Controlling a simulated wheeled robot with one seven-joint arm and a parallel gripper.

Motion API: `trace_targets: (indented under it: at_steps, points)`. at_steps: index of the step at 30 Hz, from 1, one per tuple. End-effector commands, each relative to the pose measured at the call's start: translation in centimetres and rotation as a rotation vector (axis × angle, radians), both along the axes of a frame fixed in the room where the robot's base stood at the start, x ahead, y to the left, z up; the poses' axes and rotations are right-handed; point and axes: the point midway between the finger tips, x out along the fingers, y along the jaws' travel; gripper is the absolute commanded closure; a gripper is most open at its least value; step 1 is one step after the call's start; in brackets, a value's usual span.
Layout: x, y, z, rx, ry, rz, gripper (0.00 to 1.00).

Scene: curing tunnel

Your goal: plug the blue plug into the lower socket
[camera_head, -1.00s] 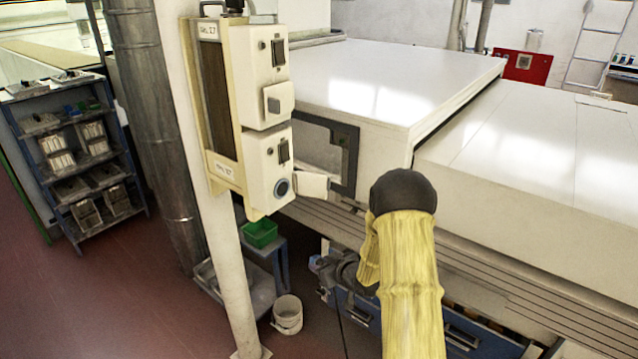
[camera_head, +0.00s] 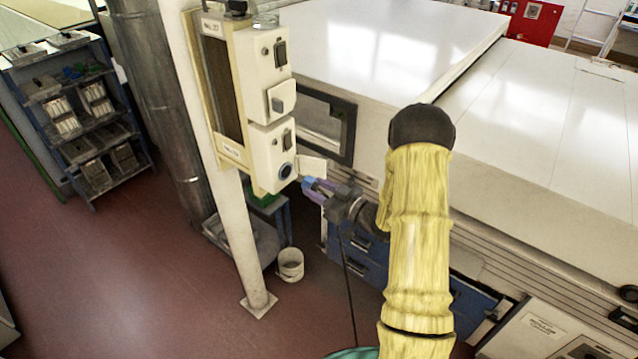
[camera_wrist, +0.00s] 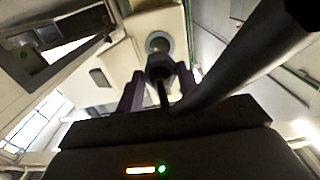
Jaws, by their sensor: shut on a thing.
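My gripper (camera_head: 317,189), with purple fingers, is shut on the blue plug (camera_head: 308,182), whose front end points up-left at the lower socket (camera_head: 286,171). The lower socket is a dark round opening with a blue ring on the lower cream box, its flap (camera_head: 313,167) swung open to the right. The plug's tip is just short of the socket in the head view. In the wrist view the plug (camera_wrist: 160,67) sits between the fingers (camera_wrist: 159,88), with the round socket (camera_wrist: 158,43) right beyond it. Whether they touch cannot be told. A dark cable hangs below the gripper.
The upper socket (camera_head: 281,97) has its cover closed. Both boxes hang on a panel on a cream post (camera_head: 237,240). A large white tunnel housing (camera_head: 400,50) stands behind my arm.

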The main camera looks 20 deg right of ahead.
Motion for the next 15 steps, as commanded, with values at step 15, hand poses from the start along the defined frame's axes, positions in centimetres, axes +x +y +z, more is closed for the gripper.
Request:
trace_targets:
  at_steps: [15]
  points:
    - [1.2, 0.9, 0.0, -0.001, -0.001, 0.001, 0.83]
